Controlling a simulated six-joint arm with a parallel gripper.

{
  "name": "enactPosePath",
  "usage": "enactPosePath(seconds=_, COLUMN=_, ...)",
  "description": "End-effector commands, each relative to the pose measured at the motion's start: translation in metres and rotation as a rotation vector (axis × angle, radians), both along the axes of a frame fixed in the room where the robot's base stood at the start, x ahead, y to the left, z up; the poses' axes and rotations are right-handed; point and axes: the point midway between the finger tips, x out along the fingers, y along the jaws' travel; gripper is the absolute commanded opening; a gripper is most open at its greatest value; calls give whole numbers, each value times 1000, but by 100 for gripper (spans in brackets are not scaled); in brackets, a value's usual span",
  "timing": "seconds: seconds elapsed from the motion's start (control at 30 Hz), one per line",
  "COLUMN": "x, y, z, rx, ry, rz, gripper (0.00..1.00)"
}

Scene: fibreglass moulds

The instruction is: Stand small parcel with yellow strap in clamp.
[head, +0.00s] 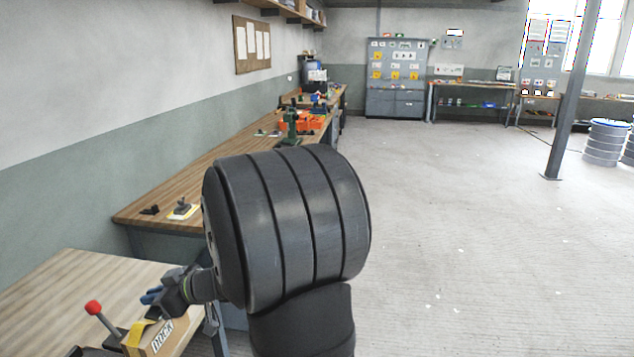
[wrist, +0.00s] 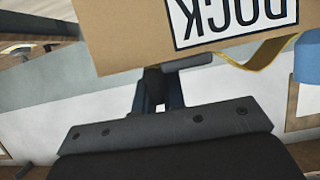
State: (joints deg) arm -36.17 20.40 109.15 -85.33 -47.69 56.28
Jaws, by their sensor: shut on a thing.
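The small parcel (head: 158,338) is a brown cardboard box with a DOCK label and a yellow strap, at the lower left of the head view. In the wrist view the parcel (wrist: 130,30) fills the top, its label upside down and its yellow strap (wrist: 262,52) at the right. My gripper (head: 166,308) is shut on the parcel near its upper side; the exact finger contact is partly hidden. The clamp shows as a lever with a red knob (head: 93,307) just left of the parcel. Its jaws are cut off or hidden, so I cannot tell whether the parcel touches them.
A light wooden bench (head: 75,275) lies under the clamp area. A longer workbench (head: 165,215) runs along the left wall with a green tool (head: 291,125) and orange bins (head: 312,122). My large dark arm link blocks the middle. The floor at right is open.

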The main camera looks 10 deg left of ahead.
Motion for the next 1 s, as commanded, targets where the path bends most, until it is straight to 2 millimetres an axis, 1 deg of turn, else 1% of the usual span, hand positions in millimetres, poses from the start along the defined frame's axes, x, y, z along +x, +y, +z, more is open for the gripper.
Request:
enactPosePath(seconds=0.07, x=14, y=-8, z=-5, rx=-1, ry=2, rz=-45, gripper=0)
enactPosePath(seconds=0.17, x=44, y=-26, z=-17, rx=-2, ry=4, rz=-151, gripper=0)
enactPosePath(seconds=0.2, x=60, y=-37, z=-22, rx=-2, ry=4, rz=-208, gripper=0)
enactPosePath(seconds=0.27, x=84, y=-56, z=-33, rx=-3, ry=7, rz=-304, gripper=0)
enactPosePath(seconds=0.3, x=99, y=-70, z=-40, rx=-4, ry=6, rz=-368, gripper=0)
enactPosePath(seconds=0.37, x=119, y=-90, z=-50, rx=-4, ry=6, rz=-456, gripper=0)
enactPosePath(seconds=0.4, x=131, y=-104, z=-56, rx=-3, ry=5, rz=-511, gripper=0)
enactPosePath(seconds=0.47, x=146, y=-124, z=-66, rx=-4, ry=5, rz=-589, gripper=0)
enactPosePath(seconds=0.5, x=156, y=-137, z=-72, rx=-4, ry=5, rz=-639, gripper=0)
enactPosePath(seconds=0.57, x=168, y=-158, z=-81, rx=-5, ry=6, rz=-713, gripper=0)
enactPosePath(seconds=0.6, x=176, y=-171, z=-87, rx=-4, ry=5, rz=-761, gripper=0)
enactPosePath(seconds=0.67, x=186, y=-193, z=-97, rx=-6, ry=5, rz=-833, gripper=0)
enactPosePath(seconds=0.7, x=192, y=-208, z=-104, rx=-5, ry=7, rz=-881, gripper=0)
enactPosePath(seconds=0.77, x=200, y=-230, z=-114, rx=-5, ry=6, rz=-956, gripper=0)
enactPosePath(seconds=0.8, x=205, y=-247, z=-121, rx=-5, ry=5, rz=-1008, gripper=0)
enactPosePath(seconds=0.87, x=210, y=-272, z=-133, rx=-6, ry=6, rz=-1086, gripper=0)
enactPosePath(seconds=0.9, x=213, y=-290, z=-141, rx=-7, ry=5, rz=-1141, gripper=0)
enactPosePath(seconds=0.97, x=216, y=-318, z=-153, rx=-6, ry=6, rz=-1223, gripper=0)
enactPosePath(seconds=1.0, x=217, y=-336, z=-161, rx=-7, ry=6, rz=-1277, gripper=0)
